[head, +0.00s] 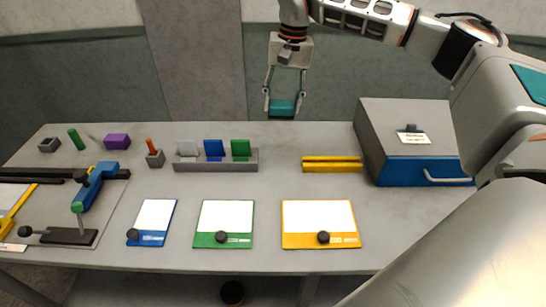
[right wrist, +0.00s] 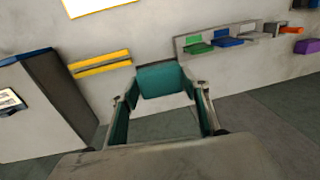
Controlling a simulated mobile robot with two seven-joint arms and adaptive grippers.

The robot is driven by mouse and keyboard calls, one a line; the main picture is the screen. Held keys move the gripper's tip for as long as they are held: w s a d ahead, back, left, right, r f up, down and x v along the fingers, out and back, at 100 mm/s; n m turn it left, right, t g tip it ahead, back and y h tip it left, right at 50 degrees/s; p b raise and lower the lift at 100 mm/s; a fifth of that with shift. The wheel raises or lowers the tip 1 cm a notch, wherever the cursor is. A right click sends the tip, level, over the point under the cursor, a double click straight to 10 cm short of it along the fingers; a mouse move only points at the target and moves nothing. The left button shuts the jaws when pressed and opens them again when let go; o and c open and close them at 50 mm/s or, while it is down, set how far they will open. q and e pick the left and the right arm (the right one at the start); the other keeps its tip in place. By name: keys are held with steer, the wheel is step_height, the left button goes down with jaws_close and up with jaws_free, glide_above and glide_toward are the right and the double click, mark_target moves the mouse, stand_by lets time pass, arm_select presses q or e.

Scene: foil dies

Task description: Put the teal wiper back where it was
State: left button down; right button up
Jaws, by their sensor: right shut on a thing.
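The teal wiper (head: 282,107) is held between the fingers of my right gripper (head: 282,98), up in the air beyond the back edge of the table in the head view. In the right wrist view the teal wiper (right wrist: 163,80) spans the fingertips of my right gripper (right wrist: 165,100). A grey rack (head: 215,167) on the table holds a white wiper (head: 187,148), a blue wiper (head: 214,148) and a green wiper (head: 240,148), standing in a row. My left gripper is out of view.
A grey box with a blue drawer (head: 410,172) stands at the right. Blue, green and yellow framed plates (head: 318,220) lie along the front. A blue-armed press (head: 95,185), a purple block (head: 117,141) and small holders are at the left. Table around the rails is clear.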

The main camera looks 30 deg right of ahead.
step_height(320, 180, down, 20)
steer(key=shift+r, duration=0.1)
stand_by(0.5)
steer(key=o, duration=1.4)
steer(key=shift+s, duration=0.1)
steer(key=r, duration=0.8)
steer(key=d+r, duration=0.1)
steer(key=r, duration=0.3)
steer(key=shift+s, duration=0.3)
